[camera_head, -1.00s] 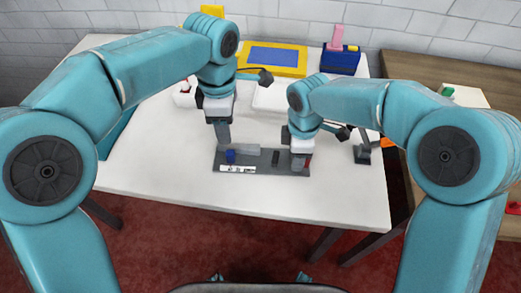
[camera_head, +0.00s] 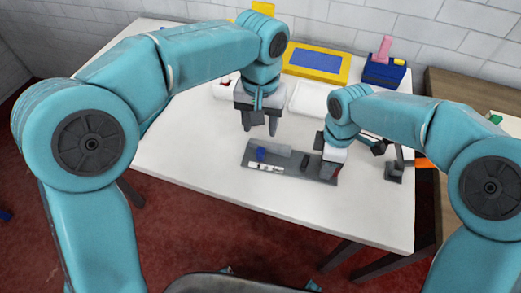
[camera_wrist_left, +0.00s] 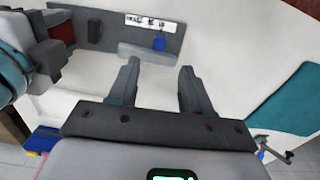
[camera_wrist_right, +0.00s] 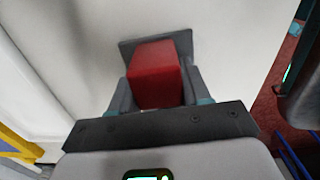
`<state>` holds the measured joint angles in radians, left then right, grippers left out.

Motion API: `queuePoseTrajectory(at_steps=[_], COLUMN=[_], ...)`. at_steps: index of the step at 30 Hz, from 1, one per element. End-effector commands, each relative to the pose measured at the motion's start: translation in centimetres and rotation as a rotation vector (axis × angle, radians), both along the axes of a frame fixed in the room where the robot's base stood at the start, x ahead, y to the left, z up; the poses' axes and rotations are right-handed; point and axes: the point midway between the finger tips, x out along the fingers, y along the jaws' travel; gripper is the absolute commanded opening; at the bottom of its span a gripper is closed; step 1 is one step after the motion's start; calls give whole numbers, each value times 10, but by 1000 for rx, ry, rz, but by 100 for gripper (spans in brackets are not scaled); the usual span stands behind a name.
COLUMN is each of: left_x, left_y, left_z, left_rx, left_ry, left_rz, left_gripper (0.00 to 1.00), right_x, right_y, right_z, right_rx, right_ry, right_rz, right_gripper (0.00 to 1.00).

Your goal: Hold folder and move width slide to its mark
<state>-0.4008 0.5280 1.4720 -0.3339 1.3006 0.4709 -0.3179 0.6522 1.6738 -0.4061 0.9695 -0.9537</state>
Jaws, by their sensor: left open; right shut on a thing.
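The folder (camera_head: 292,166) is a dark grey plate on the white table, with a white marked strip (camera_head: 265,167), a light grey bar (camera_head: 274,149), a blue knob (camera_head: 261,154) and a dark upright block (camera_head: 306,161). The blue knob (camera_wrist_left: 159,43) sits by the grey bar (camera_wrist_left: 148,53) in the left wrist view. My right gripper (camera_head: 330,170) is shut on a red block (camera_wrist_right: 155,72) at the folder's right end. The slide's exact alignment with a mark is too small to tell.
A yellow-framed blue panel (camera_head: 317,63) and a dark blue box (camera_head: 384,71) stand at the back. A white tray (camera_head: 312,99) lies behind the folder. A small dark stand (camera_head: 395,170) is to the right. The table left of the folder is clear.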

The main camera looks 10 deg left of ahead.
Motion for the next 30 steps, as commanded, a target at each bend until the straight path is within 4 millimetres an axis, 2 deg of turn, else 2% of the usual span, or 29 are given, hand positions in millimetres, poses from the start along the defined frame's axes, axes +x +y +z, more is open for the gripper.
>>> queuePoseTrajectory(at_steps=[9, 15, 21, 28, 29, 30], left_x=[-1, -1, 0, 0, 0, 0], left_y=[0, 0, 0, 0, 0, 0], left_z=[-64, -98, -111, -112, -112, -112], left_rx=[0, -1, -1, -2, -2, -2], left_ry=[3, 1, -2, -2, -2, -2], left_rz=[3, 4, 4, 5, 5, 5], left_gripper=[49, 49, 49, 49, 46, 33], right_x=[0, 0, 0, 0, 0, 0], right_y=[0, 0, 0, 0, 0, 0], right_z=[1, 1, 1, 1, 1, 1], right_rx=[1, 1, 1, 1, 1, 1], right_ry=[-2, -2, -2, -2, -2, -2], right_rz=[-1, -1, -1, 0, 0, 0], right_gripper=[0, 0, 0, 0, 0, 0])
